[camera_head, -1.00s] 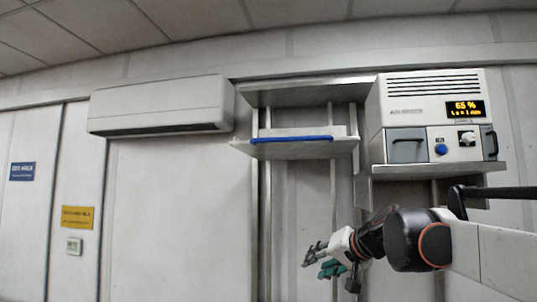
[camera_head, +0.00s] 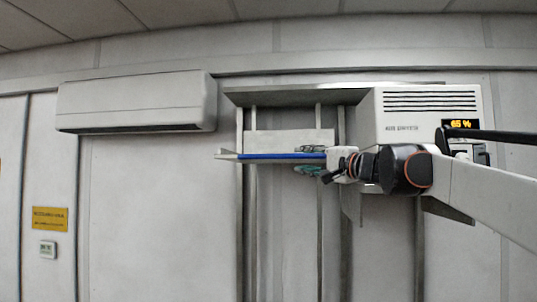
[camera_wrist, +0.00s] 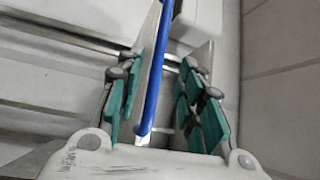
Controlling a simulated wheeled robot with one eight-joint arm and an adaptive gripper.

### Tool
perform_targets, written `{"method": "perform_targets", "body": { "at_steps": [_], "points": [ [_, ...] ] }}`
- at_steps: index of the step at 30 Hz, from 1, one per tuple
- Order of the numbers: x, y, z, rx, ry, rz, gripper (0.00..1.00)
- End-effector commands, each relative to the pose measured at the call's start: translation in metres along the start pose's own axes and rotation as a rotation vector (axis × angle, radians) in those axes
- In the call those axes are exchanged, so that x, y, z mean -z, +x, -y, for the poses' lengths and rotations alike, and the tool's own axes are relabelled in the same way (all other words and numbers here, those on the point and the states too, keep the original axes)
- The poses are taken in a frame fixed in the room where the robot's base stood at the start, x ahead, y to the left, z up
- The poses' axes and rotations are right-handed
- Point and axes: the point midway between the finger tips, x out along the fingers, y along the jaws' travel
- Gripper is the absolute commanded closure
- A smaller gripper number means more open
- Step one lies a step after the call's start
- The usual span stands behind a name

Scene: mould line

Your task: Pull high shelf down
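The high shelf (camera_head: 228,156) is a thin pale board on the wall, seen almost edge-on, with a blue bar (camera_head: 280,156) along its front. In the wrist view the blue bar (camera_wrist: 153,80) runs lengthwise between my fingers. My gripper (camera_head: 308,159) is at the right end of the bar, with fingers above and below it. In the wrist view my gripper (camera_wrist: 165,105) is open, its teal pads apart on both sides of the bar. I see gaps between bar and pads. The bar's right end is hidden by my gripper in the head view.
A fixed upper shelf (camera_head: 295,97) is above. A white device (camera_head: 400,105) with a lit display stands to the right, partly behind my arm. An air conditioner (camera_head: 135,103) hangs at the left. The wall below the high shelf is clear.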

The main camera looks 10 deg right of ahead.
Motion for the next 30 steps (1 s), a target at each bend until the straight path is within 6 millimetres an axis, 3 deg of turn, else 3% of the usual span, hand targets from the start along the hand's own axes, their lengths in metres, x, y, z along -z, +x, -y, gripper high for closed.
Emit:
{"method": "perform_targets", "body": {
  "at_steps": [6, 15, 21, 29, 30],
  "points": [
    [-0.001, 0.046, 0.002, 0.000, 0.001, 0.003, 0.65],
    [0.000, 0.092, 0.002, -0.001, -0.001, 0.001, 0.65],
    [0.000, 0.104, 0.000, -0.001, -0.001, 0.001, 0.65],
    [0.000, 0.105, 0.000, -0.001, -0.001, 0.000, 0.65],
    [0.000, 0.105, 0.000, -0.001, -0.001, 0.000, 0.70]
  ]
}}
